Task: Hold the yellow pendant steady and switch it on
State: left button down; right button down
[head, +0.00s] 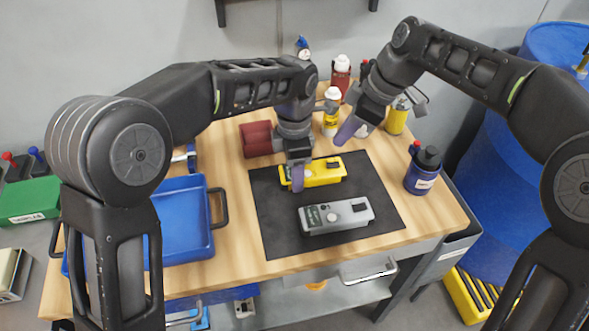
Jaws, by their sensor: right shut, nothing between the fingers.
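The yellow pendant (326,172) lies on the black mat (277,229), with a dark label at its left end and a dark button area near its right end. My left gripper (298,181) points down over the pendant's left part. One purple finger shows in front of the pendant's near side; the other finger is hidden, so I cannot tell if it grips. My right gripper (347,131) is shut and empty, above and behind the pendant's right end, apart from it.
A grey pendant (345,217) lies in front of the yellow one. A blue tray (183,222) stands left, a red cylinder (255,138) behind left. Several bottles stand at the back; a dark blue bottle (423,172) stands right.

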dwell(0.3)
pick_arm(q)
jog(key=shift+c, duration=2.4)
grip_release()
notch_tip(320, 180, up, 8)
jog(key=shift+f, duration=0.2)
jog(key=shift+s+f, duration=0.1)
jog(key=shift+s, duration=0.05)
